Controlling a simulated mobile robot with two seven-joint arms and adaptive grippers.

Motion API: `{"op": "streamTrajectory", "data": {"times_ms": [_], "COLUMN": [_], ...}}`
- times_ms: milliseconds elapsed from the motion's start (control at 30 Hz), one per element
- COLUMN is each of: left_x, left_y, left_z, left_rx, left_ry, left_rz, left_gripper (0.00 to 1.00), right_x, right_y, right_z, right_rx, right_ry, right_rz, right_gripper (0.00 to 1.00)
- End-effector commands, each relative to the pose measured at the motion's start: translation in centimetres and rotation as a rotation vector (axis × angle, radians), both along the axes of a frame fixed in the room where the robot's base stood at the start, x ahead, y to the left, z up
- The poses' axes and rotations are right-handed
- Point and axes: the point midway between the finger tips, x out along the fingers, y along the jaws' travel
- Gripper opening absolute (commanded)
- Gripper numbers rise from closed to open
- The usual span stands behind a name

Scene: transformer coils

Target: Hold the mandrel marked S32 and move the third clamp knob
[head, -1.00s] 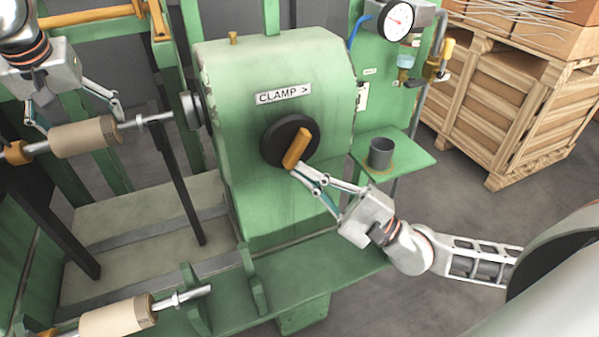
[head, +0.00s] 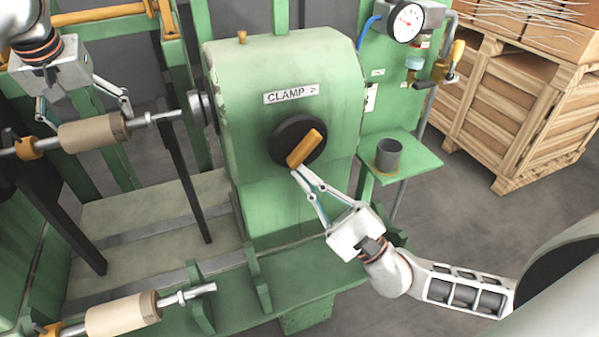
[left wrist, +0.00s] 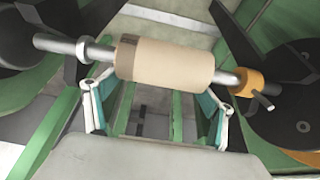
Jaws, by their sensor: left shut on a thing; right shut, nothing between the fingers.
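A mandrel with a tan sleeve (head: 92,133) lies level at the left of the head view, with a steel shaft and an orange collar. In the left wrist view the sleeve (left wrist: 165,62) lies between the two fingers of my left gripper (left wrist: 160,95), shut on it. I cannot read an S32 mark. A round black clamp knob with an orange handle (head: 305,148) sits on the green housing under the "CLAMP >" label. My right gripper (head: 295,172) is shut and empty, its fingertips together at the handle's lower end. I cannot tell whether they touch it.
A second tan-sleeved mandrel (head: 124,315) lies at the lower left. A grey cup (head: 388,154) stands on a green shelf right of the housing, below a gauge (head: 407,22). Wooden crates (head: 525,110) stand at the right. Grey floor is open below them.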

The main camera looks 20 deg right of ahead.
Motion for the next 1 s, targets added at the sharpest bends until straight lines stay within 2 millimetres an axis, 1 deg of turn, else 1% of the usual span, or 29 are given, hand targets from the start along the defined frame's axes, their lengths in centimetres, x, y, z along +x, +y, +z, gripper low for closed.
{"op": "streamTrajectory", "data": {"times_ms": [33,533,1000], "left_x": [-0.3,-0.3,-0.2], "left_y": [-0.2,-0.2,-0.2], "left_z": [-0.8,-0.8,-0.8], "left_rx": [0.0,0.0,0.0], "left_ry": [0.016,0.016,0.015], "left_rz": [-0.005,-0.005,-0.004], "left_gripper": [0.42,0.42,0.42], "right_x": [0.0,0.0,0.0], "right_y": [0.4,2.7,4.2], "right_z": [0.2,1.2,2.9], "right_rx": [0.046,0.521,0.966], "right_ry": [-0.004,-0.008,-0.009], "right_rz": [0.0,-0.002,-0.004], "right_gripper": [0.0,0.0,0.0]}}
